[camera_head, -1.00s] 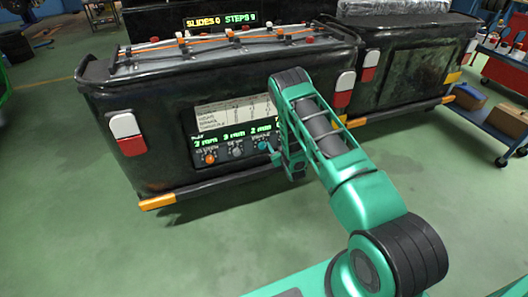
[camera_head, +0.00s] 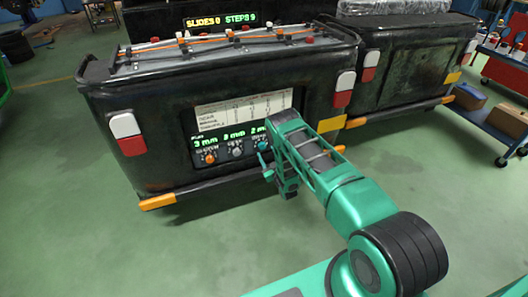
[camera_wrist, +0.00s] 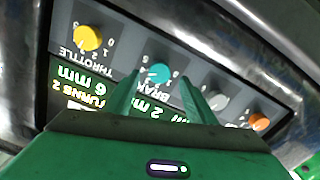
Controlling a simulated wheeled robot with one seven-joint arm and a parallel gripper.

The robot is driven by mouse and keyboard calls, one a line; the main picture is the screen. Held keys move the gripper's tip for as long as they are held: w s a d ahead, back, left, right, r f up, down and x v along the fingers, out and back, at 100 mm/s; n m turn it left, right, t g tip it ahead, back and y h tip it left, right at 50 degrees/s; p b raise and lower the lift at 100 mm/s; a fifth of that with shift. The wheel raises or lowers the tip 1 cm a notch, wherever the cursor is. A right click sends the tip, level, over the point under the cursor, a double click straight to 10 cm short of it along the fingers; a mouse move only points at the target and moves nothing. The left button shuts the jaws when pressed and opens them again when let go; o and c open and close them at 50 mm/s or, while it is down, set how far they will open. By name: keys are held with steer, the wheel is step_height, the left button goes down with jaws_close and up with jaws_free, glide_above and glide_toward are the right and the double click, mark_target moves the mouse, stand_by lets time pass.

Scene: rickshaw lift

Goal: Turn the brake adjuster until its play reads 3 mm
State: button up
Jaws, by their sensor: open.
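The teal brake adjuster (camera_wrist: 159,74) is a round knob on the dark panel, with a green "2 mm" reading beside it in the wrist view. It also shows in the head view (camera_head: 263,145), right of the grey knob, with its reading partly cut off by my arm. My gripper (camera_wrist: 163,88) is open, its two green fingers pointing at the panel. The teal knob appears between the fingertips; whether either finger touches it cannot be told. In the head view my gripper (camera_head: 268,164) is close in front of the knob.
A yellow throttle knob (camera_wrist: 88,38) reads 6 mm. A white chart (camera_head: 243,109) is above.

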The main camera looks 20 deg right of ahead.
mark_target(263, 147)
steer(key=shift+w, duration=2.05)
steer(key=c, duration=1)
steer(key=shift+c, duration=0.2)
steer(key=m, duration=0.4)
steer(key=shift+s+m, duration=0.1)
steer(key=shift+m, duration=1.9)
steer(key=shift+d, duration=0.1)
